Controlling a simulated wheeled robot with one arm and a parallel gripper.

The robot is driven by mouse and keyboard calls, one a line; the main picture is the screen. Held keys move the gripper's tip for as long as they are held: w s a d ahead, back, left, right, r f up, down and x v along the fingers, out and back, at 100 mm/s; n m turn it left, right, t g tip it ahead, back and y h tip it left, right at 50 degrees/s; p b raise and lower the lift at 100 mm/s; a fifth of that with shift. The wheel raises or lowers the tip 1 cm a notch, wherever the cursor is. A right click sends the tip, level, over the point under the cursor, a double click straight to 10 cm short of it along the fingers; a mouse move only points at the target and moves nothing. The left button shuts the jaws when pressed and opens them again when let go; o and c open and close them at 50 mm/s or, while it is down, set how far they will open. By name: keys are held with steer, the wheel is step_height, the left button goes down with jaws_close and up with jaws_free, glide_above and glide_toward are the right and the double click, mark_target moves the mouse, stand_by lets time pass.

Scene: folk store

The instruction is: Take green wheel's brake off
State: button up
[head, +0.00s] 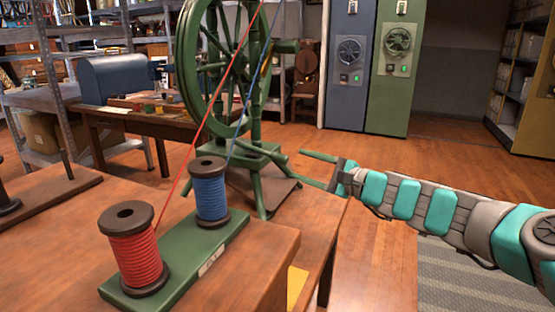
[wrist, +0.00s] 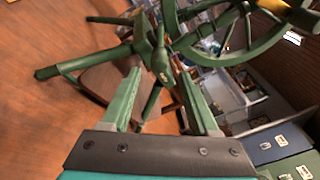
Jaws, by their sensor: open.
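The green spinning wheel (head: 187,70), with spokes and a green stand, is on the wooden floor behind the near table in the head view. Its rim also shows at the top of the wrist view (wrist: 247,52). My gripper (head: 318,168) is to the right of the wheel's stand, pointing left toward it. In the wrist view, its two green fingers are apart, and a green post (wrist: 160,62) of the wheel shows beyond the gap between them (wrist: 160,78). I see no contact. I cannot tell which part is the brake.
A red spool (head: 135,255) and a blue spool (head: 210,192) stand on a green base on the near table (head: 50,240). Their threads rise toward the wheel. Blue (head: 347,95) and green (head: 397,90) cabinets stand behind.

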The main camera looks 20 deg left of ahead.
mark_target(287, 161)
steer(key=shift+x, duration=3.45)
steer(key=shift+c, duration=0.2)
jaws_close()
